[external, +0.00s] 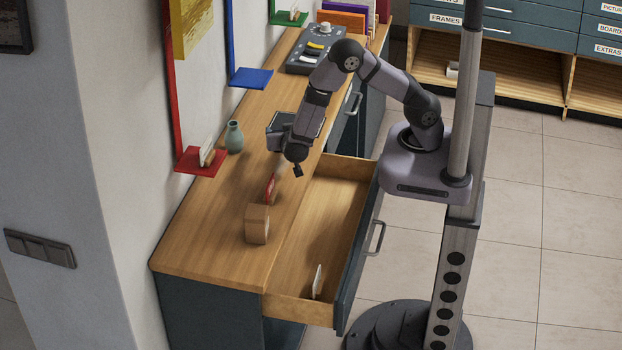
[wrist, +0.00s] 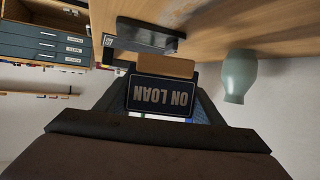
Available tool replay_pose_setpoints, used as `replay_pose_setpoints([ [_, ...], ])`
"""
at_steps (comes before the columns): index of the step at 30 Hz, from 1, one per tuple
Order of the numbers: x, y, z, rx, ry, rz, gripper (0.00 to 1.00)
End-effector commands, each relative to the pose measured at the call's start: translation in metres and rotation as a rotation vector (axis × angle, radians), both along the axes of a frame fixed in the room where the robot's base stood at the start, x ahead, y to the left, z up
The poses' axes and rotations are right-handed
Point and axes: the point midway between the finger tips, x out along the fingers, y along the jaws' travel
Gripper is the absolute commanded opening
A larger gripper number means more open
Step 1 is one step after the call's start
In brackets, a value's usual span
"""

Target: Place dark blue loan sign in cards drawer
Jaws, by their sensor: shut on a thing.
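The dark blue sign (wrist: 162,94) reads ON LOAN and shows upside down in the wrist view, with a light wooden strip along its upper edge there. My gripper (wrist: 158,110) is shut on it. In the external view my gripper (external: 293,124) is above the counter, near the back left corner of the open drawer; the sign is hard to make out there against the dark jaws. The open drawer (external: 325,215) has a pale wooden inside and a dark front. A small pale sign (external: 317,282) stands near its front end.
The wooden counter (external: 195,235) holds a green vase (external: 234,137), a wooden block (external: 257,224), a small red sign (external: 270,189) and a dark control panel (external: 312,50). A red wall shelf (external: 201,160) is at left. Much of the drawer floor is bare.

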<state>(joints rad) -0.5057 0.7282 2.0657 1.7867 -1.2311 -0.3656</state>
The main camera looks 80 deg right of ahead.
Motion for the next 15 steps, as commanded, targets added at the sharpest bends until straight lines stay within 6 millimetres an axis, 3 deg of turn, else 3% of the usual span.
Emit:
replay_pose_setpoints([
  [3,0.021,-0.001,0.018,0.004,-0.006,-0.063,0.40],
  [9,0.039,0.007,0.047,0.002,-0.001,-0.093,0.40],
  [15,0.034,0.005,0.054,-0.001,0.004,-0.059,0.40],
])
